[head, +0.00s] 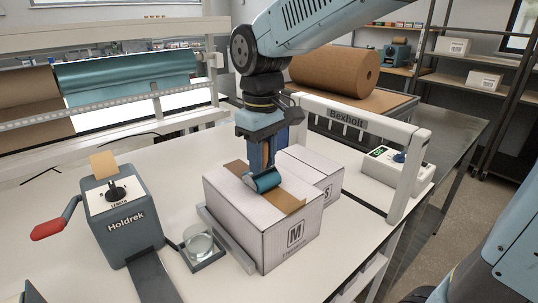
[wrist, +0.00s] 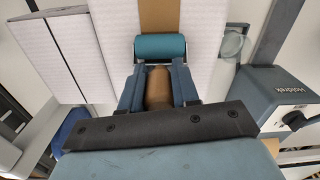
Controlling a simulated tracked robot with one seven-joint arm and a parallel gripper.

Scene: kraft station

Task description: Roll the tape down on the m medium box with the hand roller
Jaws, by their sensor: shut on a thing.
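The medium box (head: 290,238), marked M, stands closed on the white bench. A strip of brown tape (head: 291,203) runs along its top seam; it also shows in the wrist view (wrist: 161,15). My gripper (head: 264,160) is above the box, shut on the brown handle of the hand roller (head: 266,181). The roller's teal cylinder (wrist: 161,47) lies across the tape at the middle of the box top. It looks to be touching the tape, but its underside is hidden. The handle (wrist: 158,88) sits between my two fingers in the wrist view.
A smaller box (head: 318,170) marked S stands close behind. The Holdrek tape dispenser (head: 123,222) with a red-handled crank is at left. A glass dish (head: 199,245) on a tray sits beside the box. The white Bexholt frame (head: 398,178) rises at right.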

